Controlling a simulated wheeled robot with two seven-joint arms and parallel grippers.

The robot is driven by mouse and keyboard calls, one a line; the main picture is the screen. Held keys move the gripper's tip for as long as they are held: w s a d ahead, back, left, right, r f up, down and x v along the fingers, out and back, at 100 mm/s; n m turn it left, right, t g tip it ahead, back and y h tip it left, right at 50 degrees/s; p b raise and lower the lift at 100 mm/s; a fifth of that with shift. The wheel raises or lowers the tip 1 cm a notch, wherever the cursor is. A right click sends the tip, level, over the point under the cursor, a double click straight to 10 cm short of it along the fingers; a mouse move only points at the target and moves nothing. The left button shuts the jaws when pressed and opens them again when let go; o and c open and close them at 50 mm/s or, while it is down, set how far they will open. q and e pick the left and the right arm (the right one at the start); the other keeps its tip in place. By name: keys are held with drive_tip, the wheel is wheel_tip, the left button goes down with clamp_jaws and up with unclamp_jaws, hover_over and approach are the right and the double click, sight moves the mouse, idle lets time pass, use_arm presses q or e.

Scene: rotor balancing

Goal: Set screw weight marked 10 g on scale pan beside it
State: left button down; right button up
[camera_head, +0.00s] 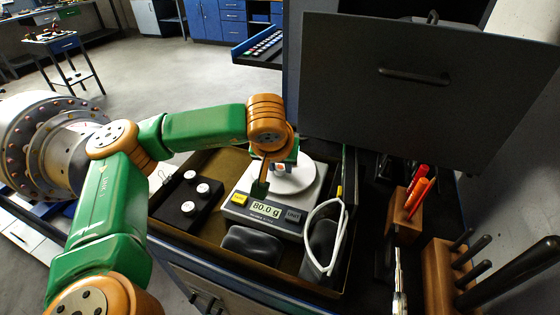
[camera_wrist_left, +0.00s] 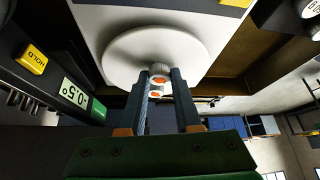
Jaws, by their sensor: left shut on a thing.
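The scale (camera_head: 262,222) stands in the open tray, its round white pan (camera_head: 300,180) on top and its display reading 80.0 g. The pan fills the upper middle of the left wrist view (camera_wrist_left: 125,55). My left gripper (camera_wrist_left: 158,82) is shut on a small white knurled screw weight with orange on it (camera_wrist_left: 160,70), held between the fingertips over the pan. I cannot tell whether it touches the pan, and its marking is not legible. In the head view my left gripper (camera_head: 278,168) hangs over the pan and mostly hides the weight. My right gripper is out of view.
A black block (camera_head: 177,190) with several white weights sits left of the scale. A black pouch-like thing (camera_head: 250,244) and a white cable loop (camera_head: 313,238) lie in front. A tool rack with red handles (camera_head: 415,195) stands right. A dark panel (camera_head: 420,90) rises behind.

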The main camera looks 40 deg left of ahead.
use_arm(q)
drive_tip(key=shift+d+f, duration=0.1)
drive_tip(key=shift+f, duration=0.05)
drive_tip(key=c, duration=1)
unclamp_jaws()
drive_tip(key=shift+c, duration=0.2)
drive_tip(key=o, duration=0.4)
drive_tip(key=shift+o, duration=0.2)
